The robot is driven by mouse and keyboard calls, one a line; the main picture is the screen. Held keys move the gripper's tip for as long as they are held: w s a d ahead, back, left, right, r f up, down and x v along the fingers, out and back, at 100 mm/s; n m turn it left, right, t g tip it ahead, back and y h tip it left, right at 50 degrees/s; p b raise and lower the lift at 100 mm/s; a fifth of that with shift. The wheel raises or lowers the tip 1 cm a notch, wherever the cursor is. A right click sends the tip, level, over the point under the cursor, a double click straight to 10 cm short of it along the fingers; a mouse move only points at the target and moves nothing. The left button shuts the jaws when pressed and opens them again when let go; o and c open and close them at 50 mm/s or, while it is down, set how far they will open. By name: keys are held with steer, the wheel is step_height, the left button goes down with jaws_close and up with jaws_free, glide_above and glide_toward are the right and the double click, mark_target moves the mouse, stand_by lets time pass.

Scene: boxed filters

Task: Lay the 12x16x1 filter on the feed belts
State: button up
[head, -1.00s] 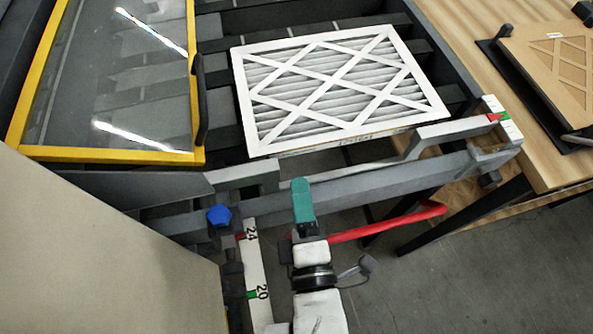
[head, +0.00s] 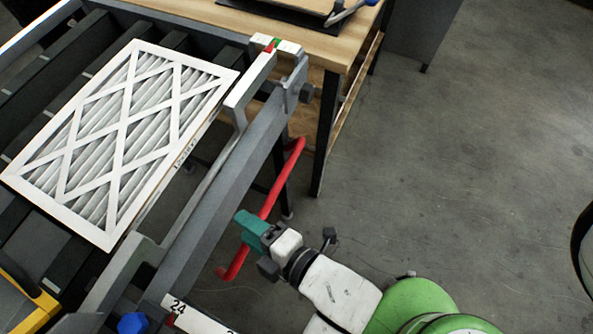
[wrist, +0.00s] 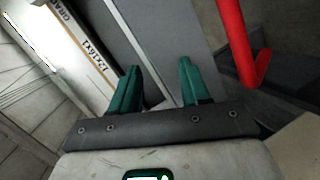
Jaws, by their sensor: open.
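The white-framed pleated filter (head: 120,130) lies flat on the dark feed belts (head: 62,87) at the left of the head view. In the wrist view its edge (wrist: 92,55) carries the printed marking 12X16X1. My gripper (head: 245,228) is outside the front rail, apart from the filter, near the red bar. In the wrist view its two green fingers (wrist: 163,75) stand apart with nothing between them.
A grey rail (head: 215,175) runs between my gripper and the filter. A red bar (head: 268,200) is close beside my gripper. A wooden table (head: 300,45) stands at the back. A yellow-edged frame (head: 30,300) is at lower left.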

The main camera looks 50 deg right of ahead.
steer(key=s+d+f+m+g+h, duration=0.25)
steer(key=d+f+m+g, duration=0.55)
steer(key=d, duration=0.5)
steer(key=s+d+f+m+g+y, duration=0.1)
steer(key=s+d+m+g, duration=0.4)
steer(key=m, duration=0.3)
steer(key=shift+s+d+f, duration=0.4)
steer(key=shift+s+d, duration=0.15)
steer(key=shift+s, duration=0.25)
